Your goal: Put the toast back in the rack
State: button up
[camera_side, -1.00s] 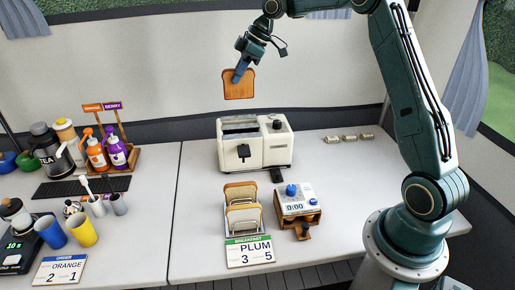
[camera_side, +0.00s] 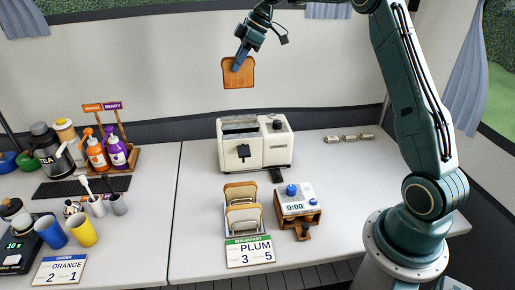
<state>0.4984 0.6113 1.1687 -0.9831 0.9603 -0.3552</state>
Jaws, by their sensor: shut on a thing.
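A browned slice of toast (camera_side: 238,75) hangs upright in the air above the toaster, its face toward the camera. My gripper (camera_side: 238,63) is shut on its upper part. The cream toaster (camera_side: 254,151) stands below on the counter, apart from the toast; its long top slot looks dark. The wire rack (camera_side: 243,229) stands in front of the toaster and holds bread slices (camera_side: 240,192), with a gap between the back one and the front one. The rack's lower part is partly hidden by an order card.
The "PLUM 3 5" card (camera_side: 250,252) stands before the rack. A timer on a wooden stand (camera_side: 298,205) is close to its right. Syrup bottles (camera_side: 96,155) and cups (camera_side: 82,231) stand at left. Counter left of the rack is clear.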

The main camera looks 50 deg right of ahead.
jog(key=s+a+f, duration=0.3)
jog(key=a+f, duration=0.7)
jog(key=a, duration=0.3)
jog(key=s+a+f, duration=0.5)
jog(key=s+f, duration=0.5)
jog(key=s, duration=0.2)
jog(key=shift+s+a+f, duration=0.15)
jog(key=shift+a, duration=0.2)
jog(key=shift+f, duration=0.1)
jog(key=shift+f, duration=4.4)
